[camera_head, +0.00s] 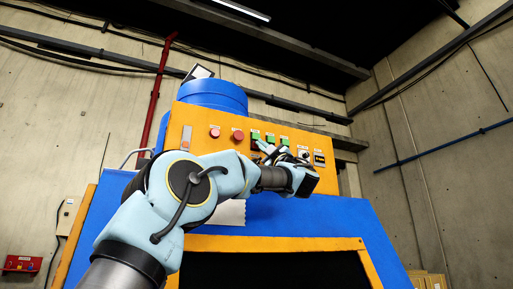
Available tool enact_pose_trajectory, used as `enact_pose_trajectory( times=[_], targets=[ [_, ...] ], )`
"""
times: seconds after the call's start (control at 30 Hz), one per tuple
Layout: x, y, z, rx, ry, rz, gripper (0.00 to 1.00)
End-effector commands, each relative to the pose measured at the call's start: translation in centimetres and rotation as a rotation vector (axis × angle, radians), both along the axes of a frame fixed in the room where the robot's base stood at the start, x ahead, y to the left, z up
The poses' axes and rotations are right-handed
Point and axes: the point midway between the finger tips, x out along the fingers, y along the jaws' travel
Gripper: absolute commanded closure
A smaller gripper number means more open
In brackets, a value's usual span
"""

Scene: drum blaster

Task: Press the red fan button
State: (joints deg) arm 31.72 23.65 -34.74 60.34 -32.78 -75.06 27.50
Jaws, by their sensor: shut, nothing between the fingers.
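The blue drum blaster has an orange control panel (195,122). Two red buttons sit on its left half: a left one (215,132) and a right one (238,136). Small labels are above them, too small to read, so I cannot tell which is the fan button. My gripper (264,148) is shut and empty. It is to the right of and slightly below the right red button, in front of the lower edge of the green buttons (270,138). It appears apart from both red buttons; its exact distance from the panel is unclear.
A dark knob (305,155) and a small black-and-white plate (319,158) are at the panel's right end. A blue cylinder (214,95) rises behind the panel. My arm crosses in front of the blue housing (345,215). A red box (19,264) hangs at far left.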

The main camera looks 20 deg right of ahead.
Motion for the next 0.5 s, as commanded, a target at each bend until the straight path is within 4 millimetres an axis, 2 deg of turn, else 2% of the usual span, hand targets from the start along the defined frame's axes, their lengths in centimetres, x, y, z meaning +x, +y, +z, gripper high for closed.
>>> enact_pose_trajectory(
  times=[0.17, 0.5],
  targets=[
    [-0.89, -0.09, -0.1, -0.001, -0.001, -0.002, 1.0],
    [-1.0, -0.09, -0.02, -0.001, -0.001, -0.002, 1.0]
  ],
)
